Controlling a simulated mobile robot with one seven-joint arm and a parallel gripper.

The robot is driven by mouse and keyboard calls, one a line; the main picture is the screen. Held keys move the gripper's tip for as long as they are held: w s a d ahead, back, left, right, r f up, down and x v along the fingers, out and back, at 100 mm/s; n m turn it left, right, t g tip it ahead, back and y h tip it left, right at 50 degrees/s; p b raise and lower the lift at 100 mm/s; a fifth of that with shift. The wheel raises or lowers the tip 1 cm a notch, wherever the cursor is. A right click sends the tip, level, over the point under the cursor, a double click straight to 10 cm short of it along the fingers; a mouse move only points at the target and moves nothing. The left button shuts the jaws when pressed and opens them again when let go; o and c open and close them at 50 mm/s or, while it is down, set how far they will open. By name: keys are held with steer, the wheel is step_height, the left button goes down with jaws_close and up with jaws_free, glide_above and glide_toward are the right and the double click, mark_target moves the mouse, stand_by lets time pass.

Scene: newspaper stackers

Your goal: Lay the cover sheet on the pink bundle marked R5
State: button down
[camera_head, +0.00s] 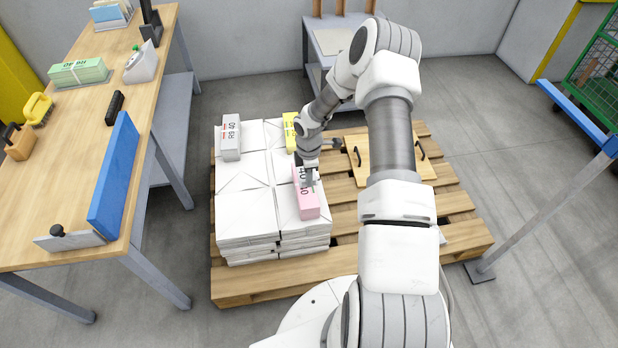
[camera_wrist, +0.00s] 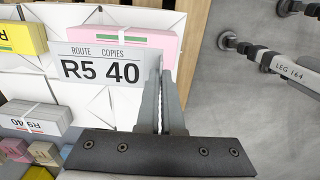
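The pink bundle (camera_head: 307,205) lies on the front right of the white stacks on the pallet. It also shows in the wrist view (camera_wrist: 110,38), partly hidden behind the cover sheet. The cover sheet (camera_wrist: 75,50) is a thin grey card printed "ROUTE COPIES R5 40". Its right edge is at my gripper's fingertips (camera_wrist: 162,68), and the fingers are close together on it. In the head view my gripper (camera_head: 308,180) is over the pink bundle, pointing down. I cannot tell whether the sheet touches the bundle.
A grey bundle marked R9 40 (camera_head: 231,137) and a yellow bundle (camera_head: 291,130) lie on the white stacks (camera_head: 245,205). The wooden pallet (camera_head: 455,215) carries a board with black handles (camera_head: 421,160). A workbench (camera_head: 80,150) stands left; a blue rail stands right.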

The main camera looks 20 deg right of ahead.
steer(key=shift+f+b, duration=2.35)
steer(key=shift+f, duration=1.1)
steer(key=shift+f+b, duration=0.45)
steer(key=shift+f, duration=0.15)
steer(key=c, duration=1)
jaws_free()
steer(key=shift+r, duration=0.1)
